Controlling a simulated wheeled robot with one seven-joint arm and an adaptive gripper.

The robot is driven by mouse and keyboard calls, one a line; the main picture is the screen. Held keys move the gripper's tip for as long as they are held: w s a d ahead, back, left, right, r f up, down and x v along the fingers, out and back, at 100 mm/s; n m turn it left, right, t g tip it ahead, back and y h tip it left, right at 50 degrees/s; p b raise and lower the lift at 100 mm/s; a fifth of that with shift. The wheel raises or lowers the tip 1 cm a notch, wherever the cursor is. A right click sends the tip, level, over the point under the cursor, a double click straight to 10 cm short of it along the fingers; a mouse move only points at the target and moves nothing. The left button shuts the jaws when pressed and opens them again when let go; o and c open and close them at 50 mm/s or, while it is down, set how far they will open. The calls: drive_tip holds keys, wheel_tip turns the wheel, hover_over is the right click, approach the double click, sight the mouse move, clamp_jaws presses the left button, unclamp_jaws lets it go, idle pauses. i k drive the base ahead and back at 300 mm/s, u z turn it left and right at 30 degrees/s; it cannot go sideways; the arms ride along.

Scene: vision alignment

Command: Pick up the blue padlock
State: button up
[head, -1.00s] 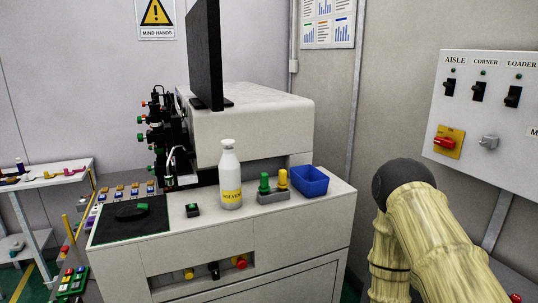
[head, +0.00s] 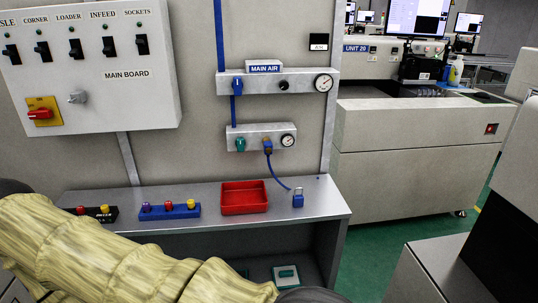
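A small blue padlock (head: 298,201) with a grey shackle stands on the grey bench (head: 325,208), near its right end. It is just right of a red tray and apart from it. My yellowish arm crosses the lower left of the head view, in front of the bench. My gripper is not in view, so its state and distance from the padlock do not show.
The red tray (head: 244,197), a blue holder (head: 169,211) and a black holder (head: 98,214) with coloured pieces stand on the bench. A blue hose (head: 277,175) hangs from the valve panel (head: 261,138) towards the padlock. A grey machine (head: 415,140) stands at right.

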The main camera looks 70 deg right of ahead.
sight(298, 201)
drive_tip(key=z, duration=2.6)
